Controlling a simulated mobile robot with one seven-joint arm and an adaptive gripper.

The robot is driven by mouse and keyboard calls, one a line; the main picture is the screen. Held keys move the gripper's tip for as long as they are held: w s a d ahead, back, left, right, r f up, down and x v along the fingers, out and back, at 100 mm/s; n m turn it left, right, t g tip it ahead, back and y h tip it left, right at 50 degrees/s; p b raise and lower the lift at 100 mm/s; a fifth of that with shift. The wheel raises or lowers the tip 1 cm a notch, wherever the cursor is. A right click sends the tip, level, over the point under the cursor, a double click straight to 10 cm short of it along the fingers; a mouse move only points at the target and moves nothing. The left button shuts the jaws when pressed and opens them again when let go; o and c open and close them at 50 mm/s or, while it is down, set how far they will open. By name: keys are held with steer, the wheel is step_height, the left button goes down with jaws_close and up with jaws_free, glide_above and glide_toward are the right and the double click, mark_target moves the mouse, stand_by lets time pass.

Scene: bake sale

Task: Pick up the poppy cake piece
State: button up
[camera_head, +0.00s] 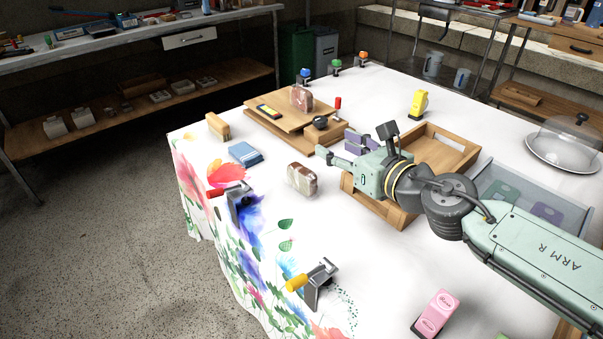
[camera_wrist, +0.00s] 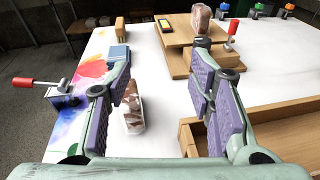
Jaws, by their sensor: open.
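Two wrapped cake pieces are in view, and I cannot tell for certain which is the poppy one. A brown, pale-based cake piece (camera_head: 301,179) lies on the white tablecloth, left of and below my gripper (camera_head: 336,144) in the head view. In the wrist view this piece (camera_wrist: 133,116) shows beside the left finger, partly hidden by it. A pinkish-brown cake piece (camera_head: 301,98) stands on the wooden stepped board (camera_head: 268,119), beyond the gripper; it also shows at the top of the wrist view (camera_wrist: 201,18). My gripper (camera_wrist: 168,78) is open and empty above the table.
A wooden tray (camera_head: 452,147) lies under and beside my gripper. A blue box (camera_head: 245,153) and clamps with red (camera_head: 217,193) and yellow (camera_head: 297,283) handles sit along the near-left edge. A glass dome (camera_head: 570,143) stands right. Cloth around the nearer cake is clear.

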mark_target(315, 178)
steer(key=s+f+n+g, duration=0.1)
steer(key=s+f+g, duration=0.1)
steer(key=f, duration=0.1)
steer(key=s+f+n+g+y, duration=0.1)
steer(key=s, duration=0.1)
steer(key=shift+a+f+n+g, duration=0.3)
steer(key=shift+a+f, duration=0.25)
steer(key=shift+f, duration=0.05)
steer(key=p+x, duration=0.1)
steer(key=x, duration=0.4)
steer(key=shift+w+a+f, duration=0.1)
steer(key=shift+w+a, duration=0.2)
steer(key=x, duration=0.4)
steer(key=shift+w+f+p, duration=0.1)
steer(key=shift+f+p, duration=0.15)
steer(key=shift+p, duration=0.15)
steer(key=c, duration=0.8)
